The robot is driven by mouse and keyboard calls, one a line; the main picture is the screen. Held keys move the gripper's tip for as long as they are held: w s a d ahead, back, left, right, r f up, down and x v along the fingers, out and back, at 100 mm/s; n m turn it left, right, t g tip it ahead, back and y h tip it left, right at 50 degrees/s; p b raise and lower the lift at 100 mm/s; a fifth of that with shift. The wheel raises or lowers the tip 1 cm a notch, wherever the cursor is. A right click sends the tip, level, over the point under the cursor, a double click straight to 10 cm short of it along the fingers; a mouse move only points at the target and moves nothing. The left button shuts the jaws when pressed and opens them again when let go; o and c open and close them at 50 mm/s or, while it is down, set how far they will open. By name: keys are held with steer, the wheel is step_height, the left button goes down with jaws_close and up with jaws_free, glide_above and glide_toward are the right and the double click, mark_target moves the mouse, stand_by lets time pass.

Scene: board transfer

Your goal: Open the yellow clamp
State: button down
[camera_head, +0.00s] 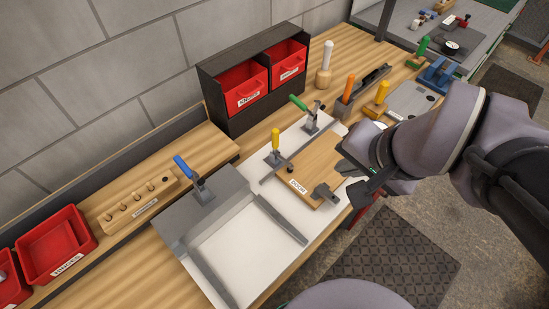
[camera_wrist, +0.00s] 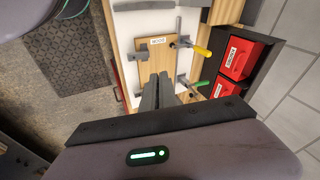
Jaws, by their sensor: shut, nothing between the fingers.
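The yellow clamp (camera_head: 275,142) stands on the white work surface at the far left corner of a wooden board (camera_head: 318,160), its yellow handle upright. In the wrist view the yellow clamp (camera_wrist: 200,50) is at the upper right, its handle pointing right. My gripper (camera_head: 348,160) hangs over the right end of the board, apart from the clamp. In the wrist view my gripper (camera_wrist: 158,80) has its dark fingers together, with nothing between them. The board's label appears to read DOOR.
A green-handled clamp (camera_head: 307,116) stands behind the board, its handle tilted. A blue-handled clamp (camera_head: 197,183) sits on a grey plate at left. A dark shelf with red bins (camera_head: 243,88) stands behind. A grey block (camera_head: 325,194) lies at the board's front edge.

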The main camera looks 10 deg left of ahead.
steer(key=w+a+f+m+g+p, duration=0.1)
steer(key=w+a+m+g+p, duration=0.1)
steer(key=w+a+p, duration=0.6)
steer(key=shift+y, duration=0.4)
steer(key=w+b+x, duration=0.1)
steer(key=x, duration=0.3)
steer(key=w+b+x, duration=0.1)
steer(key=b+x, duration=0.1)
steer(key=x, duration=0.2)
steer(key=w+r+b+x, duration=0.1)
steer(key=b+x, duration=0.1)
steer(key=x, duration=0.3)
steer(key=shift+a, duration=0.1)
steer(key=shift+w+a, duration=0.25)
steer(key=shift+a, duration=0.05)
steer(key=shift+r+p, duration=0.1)
steer(key=shift+p, duration=0.2)
